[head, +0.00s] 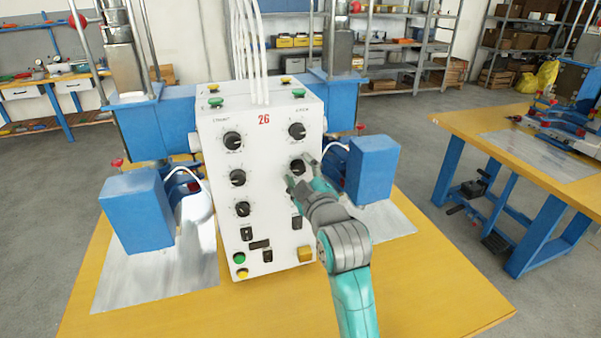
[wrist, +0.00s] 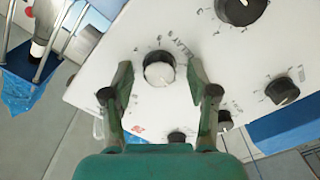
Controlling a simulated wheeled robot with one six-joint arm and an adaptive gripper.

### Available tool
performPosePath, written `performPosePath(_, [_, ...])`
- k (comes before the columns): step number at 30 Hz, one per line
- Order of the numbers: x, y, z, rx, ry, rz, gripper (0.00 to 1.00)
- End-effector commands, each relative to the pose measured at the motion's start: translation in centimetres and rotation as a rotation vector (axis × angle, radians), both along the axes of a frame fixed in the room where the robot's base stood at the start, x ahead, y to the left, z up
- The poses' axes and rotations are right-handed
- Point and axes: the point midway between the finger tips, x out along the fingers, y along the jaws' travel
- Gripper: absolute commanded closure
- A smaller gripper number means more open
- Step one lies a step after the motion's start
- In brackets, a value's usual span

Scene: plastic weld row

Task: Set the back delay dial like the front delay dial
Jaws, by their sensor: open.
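The white control box (head: 215,225) has a left and a right column of black dials. The middle right dial (head: 298,166) is by my gripper (head: 301,172), which is open. In the wrist view the dial labelled DELAY (wrist: 159,69) lies between the open fingers of my gripper (wrist: 160,74), with a gap on each side. I cannot tell whether the fingers reach its height. The middle left dial (head: 237,177) is in the same row, clear of the arm. Its label and both pointer settings are too small to read in the head view.
Other dials are close by: the top right dial (head: 297,130), top left dial (head: 232,140) and lower left dial (head: 242,208). My gripper and arm hide part of the box's lower right. Blue blocks (head: 135,212) (head: 373,168) flank the box on the yellow table (head: 430,290).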

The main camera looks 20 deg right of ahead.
Motion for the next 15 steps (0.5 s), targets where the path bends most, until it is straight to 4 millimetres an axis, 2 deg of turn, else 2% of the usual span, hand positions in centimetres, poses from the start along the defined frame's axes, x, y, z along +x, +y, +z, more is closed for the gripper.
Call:
performPosePath(5, [-1.3, 0.0, 0.0, 0.000, 0.000, 0.000, 0.41])
performPosePath(15, [-7.8, 0.0, -0.1, 0.000, 0.001, 0.000, 0.41])
